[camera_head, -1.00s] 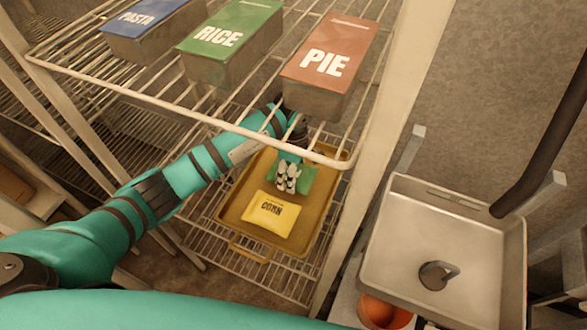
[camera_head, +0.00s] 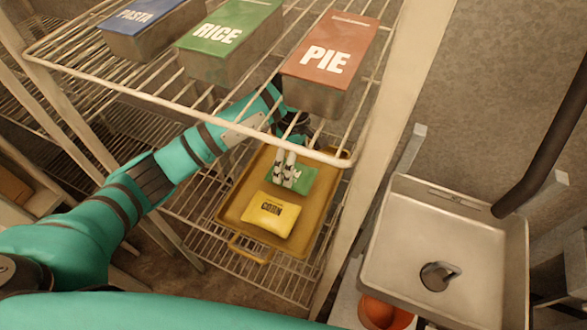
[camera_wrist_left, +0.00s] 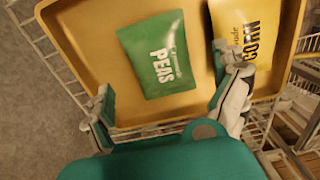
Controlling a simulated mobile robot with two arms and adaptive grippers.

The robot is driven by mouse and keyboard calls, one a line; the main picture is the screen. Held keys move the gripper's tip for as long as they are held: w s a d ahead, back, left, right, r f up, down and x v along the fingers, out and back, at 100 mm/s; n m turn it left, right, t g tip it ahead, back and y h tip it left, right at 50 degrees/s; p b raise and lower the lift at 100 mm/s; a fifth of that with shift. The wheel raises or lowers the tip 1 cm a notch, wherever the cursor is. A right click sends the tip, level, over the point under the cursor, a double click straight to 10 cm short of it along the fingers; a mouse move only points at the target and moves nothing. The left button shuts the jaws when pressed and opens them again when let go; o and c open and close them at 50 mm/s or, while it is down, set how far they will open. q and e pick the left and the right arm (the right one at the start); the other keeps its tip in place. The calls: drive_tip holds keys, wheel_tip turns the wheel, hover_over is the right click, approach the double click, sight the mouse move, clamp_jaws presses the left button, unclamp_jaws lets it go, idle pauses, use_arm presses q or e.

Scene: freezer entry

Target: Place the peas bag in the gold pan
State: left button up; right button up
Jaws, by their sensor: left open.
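The green peas bag (camera_head: 302,180) lies in the gold pan (camera_head: 234,203), behind the yellow corn bag (camera_head: 269,214). In the left wrist view the peas bag (camera_wrist_left: 158,56) lies flat on the floor of the pan (camera_wrist_left: 82,48), with the corn bag (camera_wrist_left: 245,42) to its right. My left gripper (camera_head: 284,180) is over the pan at the peas bag, and it partly covers the bag in the head view. In the left wrist view its fingers (camera_wrist_left: 171,94) are spread apart with nothing between them, the bag lying beyond the tips. My right gripper is not in view.
The pan rests on a lower wire shelf. Above it, an upper wire shelf (camera_head: 190,103) holds the pasta (camera_head: 140,22), rice (camera_head: 225,42) and pie (camera_head: 327,65) boxes. A metal sink (camera_head: 445,240) and an orange bowl (camera_head: 385,312) are at the right.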

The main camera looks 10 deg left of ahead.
use_arm(q)
wheel_tip(320, 180, up, 7)
drive_tip(key=shift+r+b, duration=0.15)
drive_tip(key=shift+b, duration=0.25)
